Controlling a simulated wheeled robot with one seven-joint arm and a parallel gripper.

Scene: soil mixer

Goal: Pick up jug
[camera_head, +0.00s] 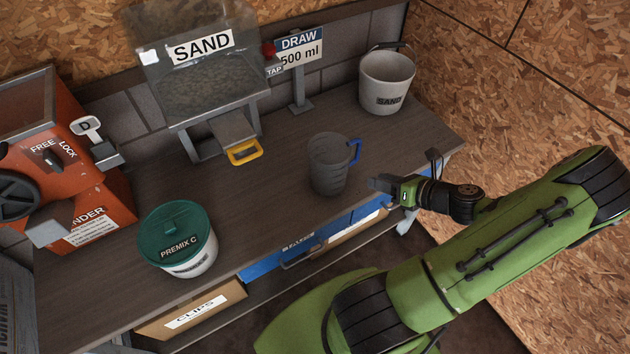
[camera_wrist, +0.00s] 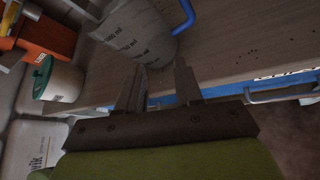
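The jug (camera_head: 328,165) is a grey, translucent-looking measuring jug with a blue handle on its right side.
A green-lidded PREMIX C tub (camera_head: 178,240) stands left of the jug. A SAND bucket (camera_head: 387,82) stands behind to the right. The sand dispenser (camera_head: 205,75) with a yellow handle, the DRAW 500 ml sign (camera_head: 299,50) and an orange machine (camera_head: 70,170) line the back and left.

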